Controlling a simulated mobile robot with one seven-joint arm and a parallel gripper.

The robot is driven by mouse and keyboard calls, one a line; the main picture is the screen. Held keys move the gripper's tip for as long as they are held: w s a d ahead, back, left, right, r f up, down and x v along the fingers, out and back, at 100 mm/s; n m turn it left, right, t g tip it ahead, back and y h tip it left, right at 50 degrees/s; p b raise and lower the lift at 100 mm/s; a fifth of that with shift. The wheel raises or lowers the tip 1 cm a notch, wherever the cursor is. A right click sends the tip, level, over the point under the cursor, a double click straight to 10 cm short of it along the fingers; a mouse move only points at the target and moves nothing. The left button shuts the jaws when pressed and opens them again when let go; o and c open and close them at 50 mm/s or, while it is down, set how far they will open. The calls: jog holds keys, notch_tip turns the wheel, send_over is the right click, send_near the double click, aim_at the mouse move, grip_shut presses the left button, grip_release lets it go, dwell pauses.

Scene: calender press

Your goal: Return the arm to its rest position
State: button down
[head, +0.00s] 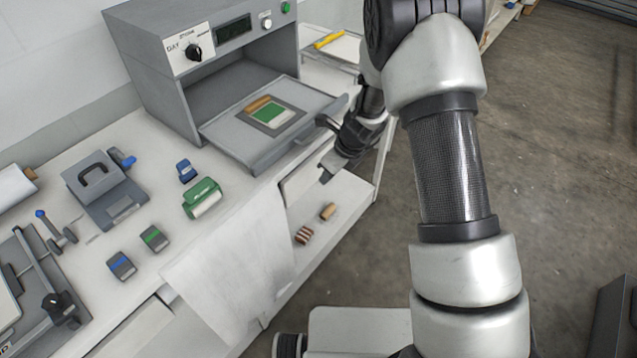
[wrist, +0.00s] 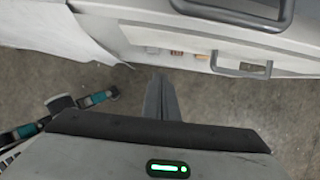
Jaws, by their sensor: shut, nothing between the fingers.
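My gripper (head: 327,173) is in front of the workbench, below and beside the pulled-out tray (head: 222,132) of the grey press (head: 140,62). It points down and holds nothing. In the wrist view my gripper (wrist: 161,98) is shut, with its fingers together over the concrete floor. My arm stretches from the lower right of the head view up and then back down towards the bench front. Part of the forearm is hidden behind the upper arm.
A green roller (head: 202,198), a blue block (head: 187,171) and a grey handled weight (head: 98,178) lie on the bench. A white cloth (head: 235,275) hangs over its front edge. Open floor (head: 560,150) lies right.

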jog(key=shift+v, duration=1.55)
jog(key=s+d+r+n, duration=0.1)
jog(key=s+r+n, duration=0.2)
jog(key=r, duration=0.4)
jog(key=s+d+r+n+p, duration=0.1)
jog(key=s+r+n, duration=0.1)
jog(key=r+n, duration=0.35)
jog(key=s+d+r+n, duration=0.1)
jog(key=s+r+n, duration=0.15)
jog(key=r, duration=0.65)
jog(key=s+d+r+n+t+h, duration=0.1)
jog(key=s+d+r+n, duration=0.2)
jog(key=s, duration=0.3)
jog(key=s+d+r+n+t+h, duration=0.1)
jog(key=s+d+r+n, duration=0.3)
jog(key=s+n, duration=0.2)
jog(key=s+d+r+n+t+h+p, duration=0.1)
jog(key=s+d+r+n, duration=0.2)
jog(key=s, duration=0.5)
jog(key=shift+s+d+r+n+h, duration=0.3)
jog(key=shift+r+n, duration=0.45)
jog(key=shift+n, duration=0.35)
